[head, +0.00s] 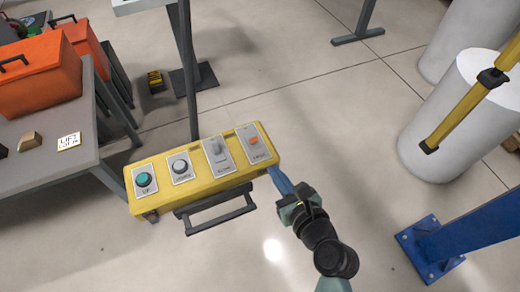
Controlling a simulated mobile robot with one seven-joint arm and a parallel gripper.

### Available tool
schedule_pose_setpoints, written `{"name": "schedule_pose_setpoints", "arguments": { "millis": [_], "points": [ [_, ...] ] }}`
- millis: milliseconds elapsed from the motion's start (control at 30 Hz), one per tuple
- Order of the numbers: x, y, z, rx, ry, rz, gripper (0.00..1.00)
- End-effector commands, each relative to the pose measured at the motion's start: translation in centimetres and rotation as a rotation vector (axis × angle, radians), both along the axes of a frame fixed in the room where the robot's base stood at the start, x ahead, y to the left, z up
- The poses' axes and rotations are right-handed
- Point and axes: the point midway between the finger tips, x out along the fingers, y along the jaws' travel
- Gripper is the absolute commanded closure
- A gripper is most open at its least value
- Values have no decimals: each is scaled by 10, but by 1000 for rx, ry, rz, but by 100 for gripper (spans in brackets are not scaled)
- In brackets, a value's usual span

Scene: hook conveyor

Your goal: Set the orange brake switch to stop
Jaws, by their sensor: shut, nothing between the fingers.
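The orange brake switch (253,141) is a small rocker on a grey plate at the right end of a yellow control box (205,190). The lettering under it is too small to read surely, and I cannot tell which way the switch is set. My gripper (280,182) is at the lower right of the box, close to its right end, below and right of the switch. It is shut and empty. A slim blue part reaches from it towards the box corner; I cannot tell whether it touches the box.
The box also carries a green button (144,179), a grey button (180,166) and a grey lever switch (217,146). A dark handle bar (220,218) juts from its front. A table with an orange toolbox (38,75) stands left; a white cylinder (455,125) and blue post (485,235) stand right.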

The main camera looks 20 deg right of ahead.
Motion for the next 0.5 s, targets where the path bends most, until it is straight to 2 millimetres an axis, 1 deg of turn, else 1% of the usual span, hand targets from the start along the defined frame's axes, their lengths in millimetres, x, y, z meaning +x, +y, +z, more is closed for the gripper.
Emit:
{"name": "schedule_pose_setpoints", "arguments": {
  "millis": [133,400,500],
  "points": [
    [18,2,-4,1,-2,3,100],
    [60,3,-21,0,-1,2,100],
    [72,3,-26,0,-1,2,100]
  ]
}}
